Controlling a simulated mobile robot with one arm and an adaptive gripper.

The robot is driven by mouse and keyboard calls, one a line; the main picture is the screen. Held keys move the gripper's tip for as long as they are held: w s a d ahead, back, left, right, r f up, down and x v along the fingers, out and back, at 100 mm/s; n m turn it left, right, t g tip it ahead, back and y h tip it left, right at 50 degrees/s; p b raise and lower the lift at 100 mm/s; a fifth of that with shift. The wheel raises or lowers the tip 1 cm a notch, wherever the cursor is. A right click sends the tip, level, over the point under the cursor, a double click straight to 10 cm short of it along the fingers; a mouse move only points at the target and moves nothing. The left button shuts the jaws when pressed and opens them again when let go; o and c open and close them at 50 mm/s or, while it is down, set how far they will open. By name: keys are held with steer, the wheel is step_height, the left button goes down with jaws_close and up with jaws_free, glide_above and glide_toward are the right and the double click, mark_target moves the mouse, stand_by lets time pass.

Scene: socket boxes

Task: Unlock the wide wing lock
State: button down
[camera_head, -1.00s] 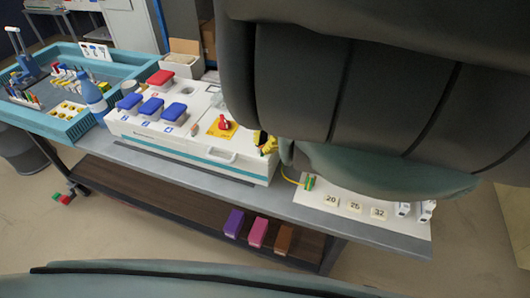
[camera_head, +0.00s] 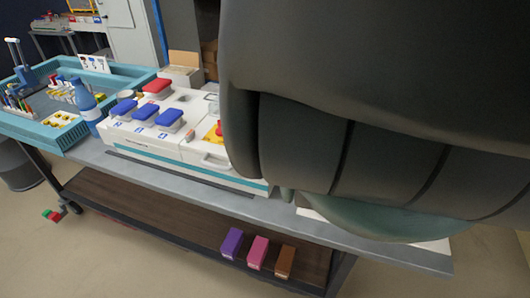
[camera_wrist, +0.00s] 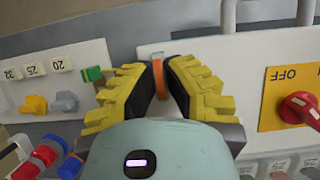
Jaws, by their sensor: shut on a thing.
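My gripper (camera_wrist: 161,72) is shut on a narrow orange piece in the wrist view. The orange piece (camera_wrist: 158,74) stands between the yellow-padded fingers, at the edge of the white socket box (camera_wrist: 225,65). It looks like the wing of a lock, but the fingers hide most of it, so I cannot tell its turn angle. In the head view, the white socket box (camera_head: 140,142) is partly covered by my arm, which hides my gripper and the lock there.
A red rotary switch (camera_wrist: 300,107) on a yellow plate marked OFF is right of my gripper in the wrist view. Left are a green-yellow connector (camera_wrist: 94,73) and numbered blocks (camera_wrist: 35,68). Blue lids (camera_head: 145,112) and a blue bottle (camera_head: 86,98) stand left in the head view.

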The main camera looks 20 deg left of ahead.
stand_by(0.4)
steer(key=c, duration=1)
jaws_free()
steer(key=shift+r, duration=4.95)
steer(key=shift+s, duration=0.1)
